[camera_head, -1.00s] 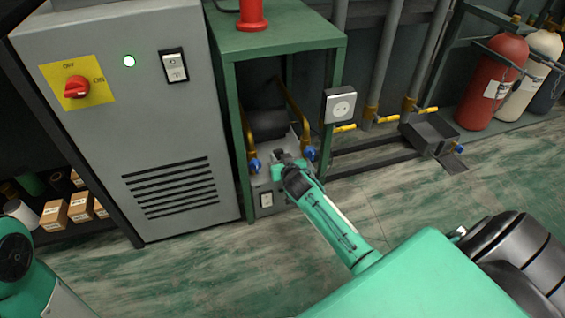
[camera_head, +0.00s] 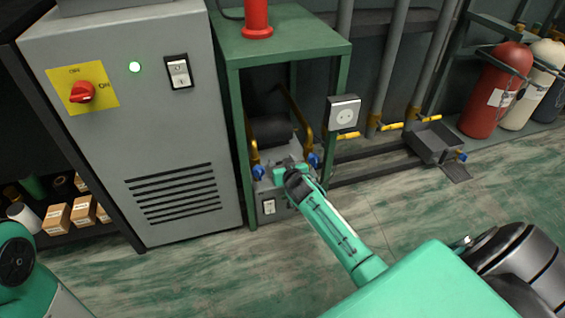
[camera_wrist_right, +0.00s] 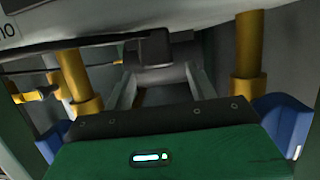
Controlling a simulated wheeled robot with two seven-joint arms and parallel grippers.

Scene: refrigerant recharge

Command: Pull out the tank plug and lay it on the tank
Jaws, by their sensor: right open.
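A black block with a black cable (camera_wrist_right: 154,46), which looks like the tank plug, shows in the right wrist view against a grey rounded body. That body looks like the tank (camera_wrist_right: 170,72); in the head view a dark cylinder, likely the same tank (camera_head: 270,130), lies inside the green stand. My right gripper (camera_head: 287,168) reaches into the stand's lower front. In the wrist view its two grey fingers (camera_wrist_right: 160,84) are apart, with the block just beyond them. I see nothing held. The contact between block and tank is unclear. My left gripper is out of view.
Yellow pipes (camera_wrist_right: 249,50) and blue valve handles (camera_wrist_right: 285,135) flank my right gripper closely. The green stand (camera_head: 237,150) frames it, with a socket box (camera_head: 343,113) on its right post. A grey cabinet (camera_head: 140,120) stands left. Floor in front is clear.

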